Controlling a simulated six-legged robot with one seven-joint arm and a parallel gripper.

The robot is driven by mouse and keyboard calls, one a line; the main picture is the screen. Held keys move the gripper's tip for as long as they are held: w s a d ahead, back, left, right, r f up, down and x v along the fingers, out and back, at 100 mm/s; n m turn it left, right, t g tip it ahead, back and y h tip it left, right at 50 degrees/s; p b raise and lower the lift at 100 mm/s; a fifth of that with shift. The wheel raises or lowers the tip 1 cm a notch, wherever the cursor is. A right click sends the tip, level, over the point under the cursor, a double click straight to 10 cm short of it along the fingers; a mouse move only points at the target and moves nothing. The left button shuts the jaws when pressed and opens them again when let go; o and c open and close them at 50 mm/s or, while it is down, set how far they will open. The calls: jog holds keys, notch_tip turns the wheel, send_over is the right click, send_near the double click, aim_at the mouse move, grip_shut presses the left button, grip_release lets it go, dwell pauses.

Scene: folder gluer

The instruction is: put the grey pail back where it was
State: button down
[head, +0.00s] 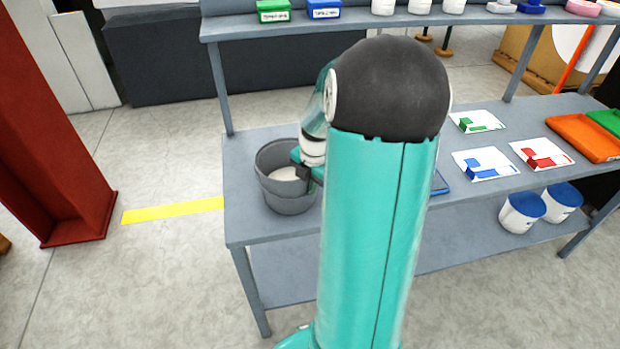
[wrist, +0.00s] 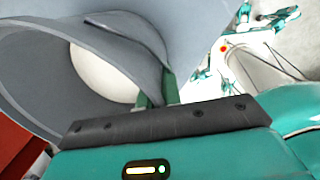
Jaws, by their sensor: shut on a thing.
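The grey pail (head: 290,204) is upright at the left end of the grey workbench, with something white inside it. In the wrist view the pail (wrist: 38,62) fills the upper left, with its open mouth and white content showing. My gripper (head: 303,173) is at the right side of the pail's rim. In the wrist view its green fingers (wrist: 157,92) are closed on the pail's wall, one on each side. I cannot tell whether the pail's base touches the bench. My arm hides the bench just right of the pail.
The workbench (head: 262,232) carries white cards with green, blue and red pieces, and an orange tray (head: 583,137) at right. A shelf (head: 270,28) with small boxes runs above its back. White tubs (head: 522,212) stand on the lower shelf. A red post (head: 50,125) stands at left.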

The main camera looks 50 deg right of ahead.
jog(key=c, duration=1.9)
grip_release()
jog(key=shift+f, duration=0.1)
jog(key=shift+c, duration=0.2)
jog(key=o, duration=0.4)
jog(key=shift+c, duration=0.2)
notch_tip(320, 180, up, 12)
jog(key=s, duration=0.1)
jog(key=shift+s, duration=0.2)
jog(key=a+r+m+t+h, duration=0.1)
jog(key=a+r+m, duration=0.25)
jog(key=a, duration=0.55)
jog(key=a+r+m+t, duration=0.1)
jog(key=a+r+m, duration=0.3)
jog(key=a, duration=0.5)
jog(key=s+a+m+t, duration=0.1)
jog(key=s+a+m, duration=0.3)
jog(key=a+m, duration=0.1)
jog(key=s+a+m+t+y, duration=0.1)
jog(key=s+a+m, duration=0.2)
jog(key=a+m, duration=0.3)
jog(key=shift+s+a+f, duration=0.25)
jog(key=shift+s+a, duration=0.1)
jog(key=shift+a, duration=0.8)
